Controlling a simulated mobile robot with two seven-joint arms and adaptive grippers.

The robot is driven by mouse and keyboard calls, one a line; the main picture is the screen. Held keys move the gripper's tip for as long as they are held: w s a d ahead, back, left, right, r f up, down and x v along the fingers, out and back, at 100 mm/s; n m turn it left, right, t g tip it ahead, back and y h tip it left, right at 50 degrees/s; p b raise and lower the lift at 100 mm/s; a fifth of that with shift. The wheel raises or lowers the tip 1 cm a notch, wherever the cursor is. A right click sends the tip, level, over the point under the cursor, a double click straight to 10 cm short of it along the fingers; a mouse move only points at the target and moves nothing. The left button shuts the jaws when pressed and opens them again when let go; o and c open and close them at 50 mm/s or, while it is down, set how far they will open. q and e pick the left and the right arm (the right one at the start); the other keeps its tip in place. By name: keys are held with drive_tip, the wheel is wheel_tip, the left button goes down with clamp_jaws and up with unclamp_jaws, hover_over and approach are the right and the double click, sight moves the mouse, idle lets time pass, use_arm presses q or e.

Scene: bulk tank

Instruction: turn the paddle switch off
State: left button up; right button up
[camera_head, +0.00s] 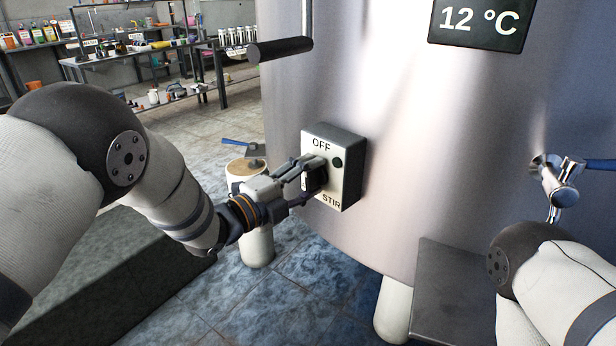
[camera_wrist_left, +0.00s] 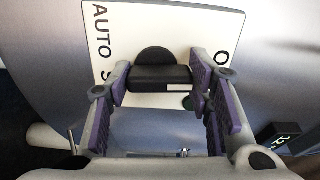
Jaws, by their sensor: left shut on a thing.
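The switch box (camera_head: 344,186) is a pale plate on a dark housing on the tank wall, with OFF at its top and STIR at its bottom in the head view. My left gripper (camera_head: 314,180) is at the middle of the plate and hides the paddle there. In the left wrist view, the black paddle switch (camera_wrist_left: 158,80) with its round knob lies between the purple-padded fingers of my left gripper (camera_wrist_left: 162,88), which are shut on it. The word AUTO and parts of other labels show beside it. A dark green lamp (camera_head: 337,162) is on the plate.
The steel tank (camera_head: 430,140) fills the middle, with a 12 °C display (camera_head: 482,22) high up. A dark horizontal bar (camera_head: 280,50) sticks out above the box. A blue-handled tap (camera_head: 556,185) is at right. My right arm shows at lower right; its gripper is out of view.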

use_arm(q)
drive_tip(key=shift+m, duration=0.4)
drive_tip(key=o, duration=1.1)
drive_tip(key=shift+o, duration=0.2)
drive_tip(key=v, duration=1.2)
drive_tip(key=shift+r, duration=0.1)
